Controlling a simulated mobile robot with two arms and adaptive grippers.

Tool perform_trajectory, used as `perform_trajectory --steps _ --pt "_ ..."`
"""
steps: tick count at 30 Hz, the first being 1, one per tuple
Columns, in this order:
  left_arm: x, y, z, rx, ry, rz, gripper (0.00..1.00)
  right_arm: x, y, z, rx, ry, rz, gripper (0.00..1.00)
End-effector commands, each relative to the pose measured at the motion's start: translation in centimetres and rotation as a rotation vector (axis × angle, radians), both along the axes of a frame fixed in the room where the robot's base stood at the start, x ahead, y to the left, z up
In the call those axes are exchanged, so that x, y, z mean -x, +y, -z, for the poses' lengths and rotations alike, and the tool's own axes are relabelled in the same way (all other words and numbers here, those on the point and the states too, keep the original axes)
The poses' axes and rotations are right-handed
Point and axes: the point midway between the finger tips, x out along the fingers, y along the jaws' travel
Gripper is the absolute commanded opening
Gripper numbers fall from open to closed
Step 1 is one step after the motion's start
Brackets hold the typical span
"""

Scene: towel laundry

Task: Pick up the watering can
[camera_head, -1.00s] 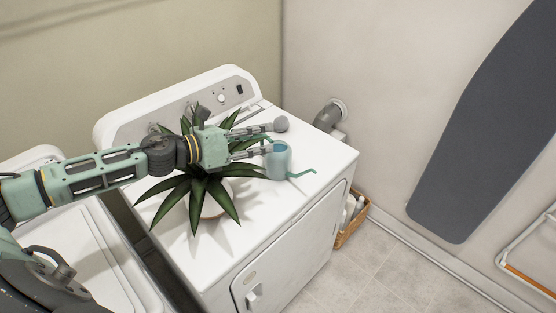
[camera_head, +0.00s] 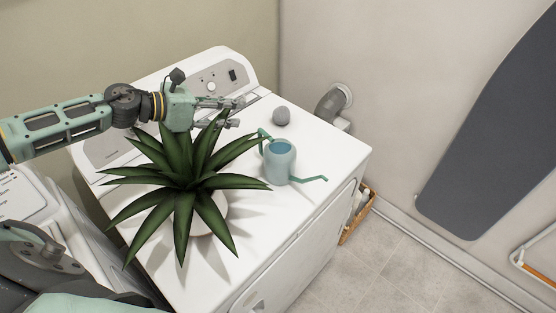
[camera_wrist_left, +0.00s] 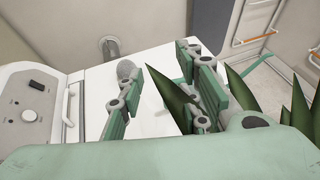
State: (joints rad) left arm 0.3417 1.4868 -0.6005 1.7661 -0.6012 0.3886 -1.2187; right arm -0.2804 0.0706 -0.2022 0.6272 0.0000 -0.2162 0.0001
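The teal watering can (camera_head: 281,163) stands upright on the white dryer-like machine (camera_head: 320,145). Its handle points to the back left and its thin spout to the right. My left gripper (camera_head: 240,112) is open and empty, behind and left of the can, apart from it. In the left wrist view the open fingers (camera_wrist_left: 160,82) spread with a plant leaf by the right finger. A thin teal strip there, perhaps the spout, shows behind the leaves; the can's body is hidden. My right gripper is not in view.
A potted spiky plant (camera_head: 185,185) stands left of the can, its leaves reaching close to the handle and my gripper. A grey ball (camera_head: 282,116) lies behind the can. The control panel (camera_head: 215,82) rises at the back. A basket (camera_head: 357,215) is on the floor.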

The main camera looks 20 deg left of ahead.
Motion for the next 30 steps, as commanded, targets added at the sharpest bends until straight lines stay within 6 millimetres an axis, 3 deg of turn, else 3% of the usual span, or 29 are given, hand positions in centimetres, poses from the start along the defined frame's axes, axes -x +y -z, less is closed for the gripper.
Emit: perform_trajectory --steps 1,6,11,16,20,26,30 --pt "0.0 0.0 1.4 0.000 0.000 0.000 0.32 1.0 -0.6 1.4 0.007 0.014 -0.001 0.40" --pt "0.0 0.0 3.5 0.001 0.001 0.000 0.32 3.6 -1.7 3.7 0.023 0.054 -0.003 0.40" --pt "0.0 0.0 5.0 0.001 0.000 -0.001 0.32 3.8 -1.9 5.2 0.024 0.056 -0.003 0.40" --pt "0.0 -0.1 6.1 0.004 0.003 -0.001 0.32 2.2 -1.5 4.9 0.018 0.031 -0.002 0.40" --pt "0.0 -0.1 8.5 0.007 0.005 -0.003 0.32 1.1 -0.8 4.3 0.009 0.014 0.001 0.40" --pt "0.0 -0.1 12.8 0.006 0.003 -0.003 0.32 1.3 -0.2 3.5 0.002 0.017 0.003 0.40" --pt "-1.0 -0.7 13.1 0.004 -0.003 -0.003 0.32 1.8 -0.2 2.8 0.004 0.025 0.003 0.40"
